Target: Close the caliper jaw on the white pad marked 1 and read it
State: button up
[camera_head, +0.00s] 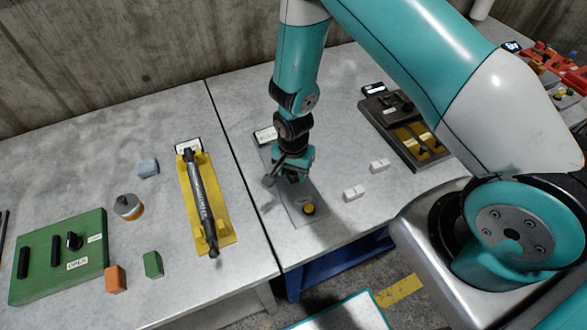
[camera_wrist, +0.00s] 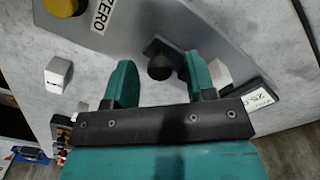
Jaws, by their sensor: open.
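The caliper looks like a grey plate (camera_head: 291,200) with a yellow button (camera_head: 308,209); the button (camera_wrist: 63,6) and a ZERO label (camera_wrist: 102,15) also show in the wrist view. My gripper (camera_head: 291,177) is over the plate. In the wrist view my gripper (camera_wrist: 161,78) is open, with a black round knob (camera_wrist: 159,66) between its fingertips. I cannot tell whether they touch it. A white block (camera_wrist: 220,73) shows beside the right finger, partly hidden. Two white pads (camera_head: 354,193) (camera_head: 379,166) lie right of the plate. No mark 1 is readable.
A dark tray with yellow parts (camera_head: 408,137) stands to the right. On the left table are a yellow holder (camera_head: 222,205), a green board (camera_head: 85,240) and small blocks.

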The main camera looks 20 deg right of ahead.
jog(key=c, duration=0.9)
jog(key=shift+w+f+b, duration=0.15)
jog(key=shift+w+b, duration=0.55)
jog(key=shift+w, duration=0.5)
jog(key=shift+w+r, duration=0.25)
jog(key=shift+w, duration=0.1)
jog(key=o, duration=0.9)
notch_tip(320, 180, up, 17)
jog(key=b, duration=0.4)
jog(key=shift+r, duration=0.2)
